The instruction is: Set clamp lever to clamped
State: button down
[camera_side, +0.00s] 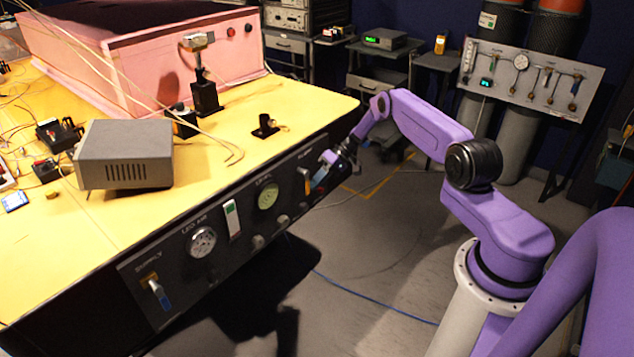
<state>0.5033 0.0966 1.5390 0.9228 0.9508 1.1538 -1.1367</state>
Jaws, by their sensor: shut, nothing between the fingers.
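The dark control panel (222,275) runs along the front side of the yellow table. At its right end, under a label too small to read surely, is a lever with an orange-tan plate (307,181) and a blue part (320,176); this seems to be the clamp lever. My gripper (329,158) is shut and empty, right at this lever's upper right. I cannot tell whether the fingers touch it, and the lever's exact angle is partly hidden.
A grey box (125,155) and a black mount (265,127) stand on the table. The floor before the panel is open.

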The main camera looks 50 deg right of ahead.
jog(key=v, duration=1.7)
jog(key=shift+d+r, duration=0.15)
